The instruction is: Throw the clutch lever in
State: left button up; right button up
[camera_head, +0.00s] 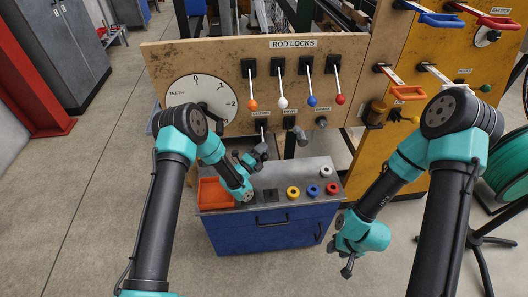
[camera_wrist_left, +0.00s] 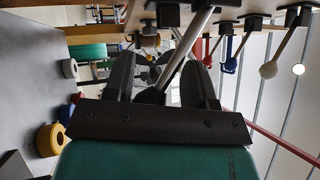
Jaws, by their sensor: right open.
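My left gripper (camera_head: 256,154) is in front of the lower edge of the rod-lock panel, above the blue cabinet. In the left wrist view its two fingers (camera_wrist_left: 162,88) stand apart, with a metal lever (camera_wrist_left: 188,52) with a dark grip running between them. There seems to be a gap on either side, so it looks open around the lever. Small labels sit above the short levers under the panel, too small to read, so I cannot tell for certain which is the clutch lever. My right gripper (camera_head: 347,268) is open and empty, low, right of the cabinet.
Rod-lock levers with orange, white, blue and red knobs (camera_head: 340,99) hang above. The blue cabinet (camera_head: 270,230) carries an orange tray (camera_head: 214,193) and several coloured rings, such as the yellow one (camera_head: 293,193). Handled levers (camera_head: 408,92) stick out at right. A green spool (camera_head: 508,165) stands far right.

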pick_arm(q)
jog(key=shift+o, duration=0.6)
jog(key=shift+r, duration=0.1)
jog(key=shift+s, duration=0.1)
jog(key=v, duration=1.7)
jog(key=shift+a, duration=0.1)
